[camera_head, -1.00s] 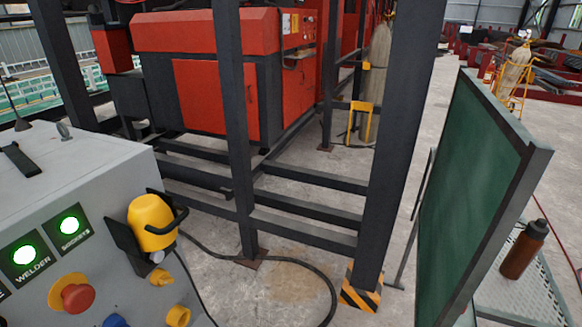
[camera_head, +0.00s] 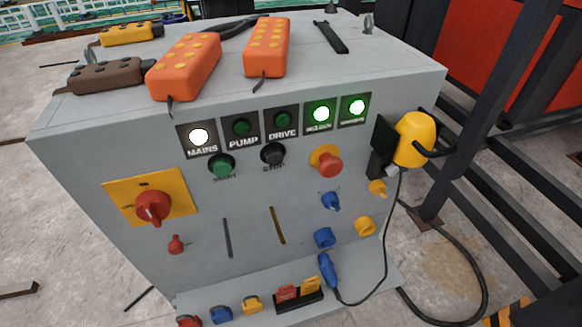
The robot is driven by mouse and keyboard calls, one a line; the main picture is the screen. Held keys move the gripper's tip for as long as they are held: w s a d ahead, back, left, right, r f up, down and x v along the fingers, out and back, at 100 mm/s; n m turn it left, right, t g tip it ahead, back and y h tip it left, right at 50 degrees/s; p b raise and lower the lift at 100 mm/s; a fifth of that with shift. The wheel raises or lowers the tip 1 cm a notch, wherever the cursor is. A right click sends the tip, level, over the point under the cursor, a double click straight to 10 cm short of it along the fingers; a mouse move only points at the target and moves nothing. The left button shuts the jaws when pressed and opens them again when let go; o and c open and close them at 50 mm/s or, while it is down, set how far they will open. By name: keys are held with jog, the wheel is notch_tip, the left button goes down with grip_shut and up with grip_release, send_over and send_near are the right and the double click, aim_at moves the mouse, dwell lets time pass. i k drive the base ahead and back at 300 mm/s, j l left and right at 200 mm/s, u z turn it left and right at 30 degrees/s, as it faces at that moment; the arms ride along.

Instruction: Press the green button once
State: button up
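The green button (camera_head: 222,166) is a round push button on the front of the grey control cabinet (camera_head: 90,190). A label under it seems to read START. The black STOP button (camera_head: 272,154) sits to its right. Above are indicator lamps: the MAINS lamp (camera_head: 199,137) is lit white, the PUMP lamp (camera_head: 241,127) and DRIVE lamp (camera_head: 282,119) are dark green, and two right lamps (camera_head: 321,113) glow green. My gripper is not in view.
A red mushroom button (camera_head: 327,162) and a red rotary switch (camera_head: 152,207) share the panel. Orange pendants (camera_head: 185,66) lie on top. A yellow plug (camera_head: 414,138) and cable hang at the right side. A lower shelf (camera_head: 365,285) juts out in front.

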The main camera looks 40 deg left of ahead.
aim_at(222, 169)
jog(key=u, duration=1.25)
